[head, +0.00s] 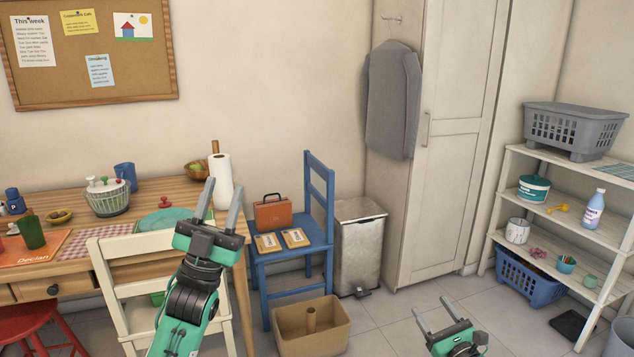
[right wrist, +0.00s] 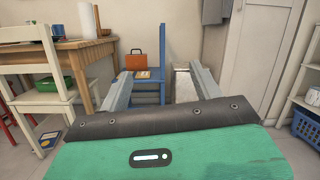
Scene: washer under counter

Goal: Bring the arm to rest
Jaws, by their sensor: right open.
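My left gripper (head: 220,206) is raised in front of the table in the head view, its two grey fingers apart with nothing between them. My right gripper (head: 434,311) is low at the bottom right of the head view, over the bare floor. In the right wrist view its fingers (right wrist: 157,90) are spread wide and empty. Neither gripper touches anything that I can see.
A wooden table (head: 150,191) with dishes and a cream chair (head: 128,299) stand at left. A blue chair (head: 320,225), a tan box (head: 338,338) and a metal bin (head: 359,250) are in the middle. A white shelf (head: 556,226) stands at right. Floor around my right gripper is clear.

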